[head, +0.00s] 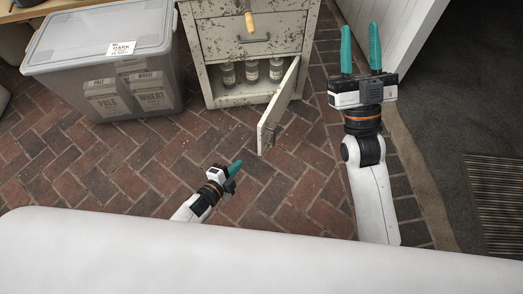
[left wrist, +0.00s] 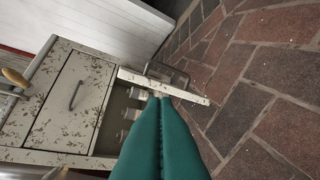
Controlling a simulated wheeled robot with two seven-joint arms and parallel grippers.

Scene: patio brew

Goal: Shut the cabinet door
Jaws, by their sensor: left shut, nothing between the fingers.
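The worn white cabinet (head: 250,45) stands at the back centre, with its lower door (head: 278,110) swung open to the right. Several small jars (head: 252,72) stand inside the open compartment. In the left wrist view the door (left wrist: 165,85) shows nearly edge-on, with a metal handle (left wrist: 168,70) on its outer face. My left gripper (head: 236,168) is shut and empty, low over the bricks in front of the cabinet, apart from the door; its teal fingers also fill the lower left wrist view (left wrist: 158,105). My right gripper (head: 361,48) is open and empty, right of the cabinet, fingers pointing away.
A lidded grey bin (head: 100,60) with grain bags stands left of the cabinet. A white panel (head: 395,30) and a dark mat area (head: 460,120) lie at the right. The brick floor (head: 130,175) before the cabinet is clear.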

